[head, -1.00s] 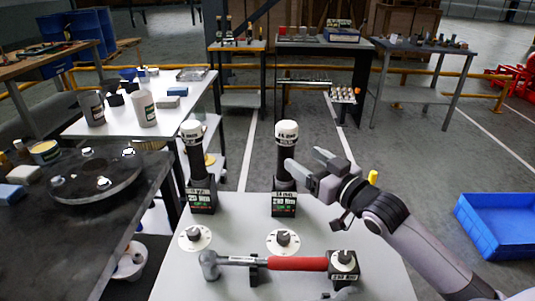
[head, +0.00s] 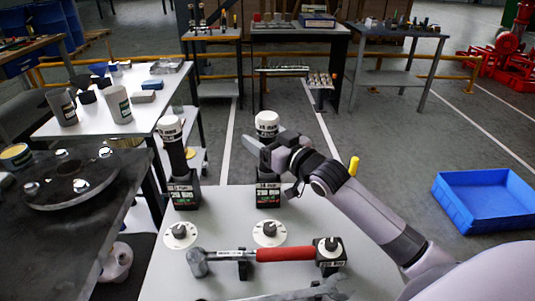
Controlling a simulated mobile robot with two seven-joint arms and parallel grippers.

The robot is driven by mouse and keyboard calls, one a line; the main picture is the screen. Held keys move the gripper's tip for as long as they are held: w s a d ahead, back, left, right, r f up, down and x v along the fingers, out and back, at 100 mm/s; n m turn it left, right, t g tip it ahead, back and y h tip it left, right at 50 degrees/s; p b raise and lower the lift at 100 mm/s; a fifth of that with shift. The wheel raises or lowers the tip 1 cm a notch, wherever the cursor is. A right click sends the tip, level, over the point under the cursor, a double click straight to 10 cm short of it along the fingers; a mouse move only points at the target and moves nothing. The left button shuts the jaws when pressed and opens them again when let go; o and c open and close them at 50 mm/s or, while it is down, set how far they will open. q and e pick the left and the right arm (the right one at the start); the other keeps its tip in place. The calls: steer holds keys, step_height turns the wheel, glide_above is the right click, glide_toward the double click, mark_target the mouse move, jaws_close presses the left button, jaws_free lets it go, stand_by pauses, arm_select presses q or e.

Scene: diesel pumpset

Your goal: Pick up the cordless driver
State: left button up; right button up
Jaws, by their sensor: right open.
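Two upright tools with black bodies, white caps and labelled square bases stand at the back of the light grey table (head: 210,220). One is the left upright tool (head: 174,150); the other is the right upright tool (head: 266,121). They look alike, and I cannot tell for certain which is the cordless driver. My right gripper (head: 262,143) is open at the right tool's upper body, just below its white cap. Its fingers hide part of that body. I cannot tell whether they touch it. My left gripper is not in view.
A hammer with a red handle (head: 285,254) lies across supports in front of the tools, near two round white dials (head: 270,232). A grey metal tool lies at the front edge. A dark bench with a flange (head: 70,180) is left. A blue crate (head: 487,200) sits right.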

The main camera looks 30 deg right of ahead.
steer(key=shift+w+a, duration=0.1)
steer(key=shift+w, duration=0.2)
steer(key=shift+c, duration=0.4)
steer(key=c, duration=1)
steer(key=shift+r, duration=0.15)
jaws_close()
step_height(320, 180, up, 20)
steer(key=p, duration=0.1)
